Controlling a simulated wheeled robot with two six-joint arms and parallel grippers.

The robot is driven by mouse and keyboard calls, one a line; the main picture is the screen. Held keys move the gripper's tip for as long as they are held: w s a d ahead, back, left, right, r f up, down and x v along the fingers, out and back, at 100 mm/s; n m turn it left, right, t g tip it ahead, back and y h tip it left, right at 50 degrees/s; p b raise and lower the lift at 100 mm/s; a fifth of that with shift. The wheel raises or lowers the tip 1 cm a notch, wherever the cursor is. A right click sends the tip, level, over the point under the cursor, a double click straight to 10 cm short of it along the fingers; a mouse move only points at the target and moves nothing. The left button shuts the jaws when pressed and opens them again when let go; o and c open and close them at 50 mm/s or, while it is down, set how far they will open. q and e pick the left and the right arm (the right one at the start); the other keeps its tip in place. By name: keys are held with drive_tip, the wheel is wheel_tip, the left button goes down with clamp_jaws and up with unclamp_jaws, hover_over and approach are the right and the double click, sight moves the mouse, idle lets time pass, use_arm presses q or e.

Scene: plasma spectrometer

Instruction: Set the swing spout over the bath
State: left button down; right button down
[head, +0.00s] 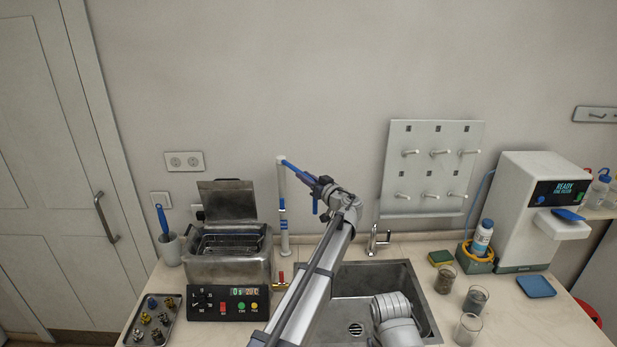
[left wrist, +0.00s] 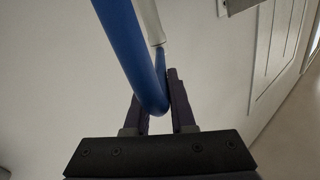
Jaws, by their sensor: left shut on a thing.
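In the left wrist view the blue tube (left wrist: 135,50) passes between the fingers of the left gripper (left wrist: 160,105). The steel bath (head: 228,268) stands left of the post, its lid (head: 227,199) raised and a basket inside. My right gripper is out of view.
A sink (head: 405,290) with a small tap (head: 376,240) lies right of the post, partly behind my left arm. A tray of small parts (head: 170,335) and a cup with a blue brush (head: 170,248) are left. A peg board (head: 432,168) hangs behind; glasses and a white machine (head: 530,195) stand right.

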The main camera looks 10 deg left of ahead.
use_arm(q)
drive_tip(key=s+a+m+t+h, duration=0.1)
drive_tip(key=a+m+t+h, duration=0.1)
drive_tip(key=a+m+h, duration=0.6)
drive_tip(key=s+a+m+t+h, duration=0.2)
drive_tip(key=a+m+h, duration=0.5)
drive_tip(key=a+h, duration=0.4)
drive_tip(key=shift+s+a+m+h, duration=0.3)
drive_tip(key=shift+m+h, duration=0.1)
drive_tip(key=shift+h, duration=1.4)
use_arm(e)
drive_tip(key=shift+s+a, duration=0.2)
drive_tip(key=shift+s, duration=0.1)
use_arm(q)
drive_tip(key=shift+d, duration=0.1)
drive_tip(key=c, duration=0.8)
unclamp_jaws()
drive_tip(key=shift+v, duration=3.95)
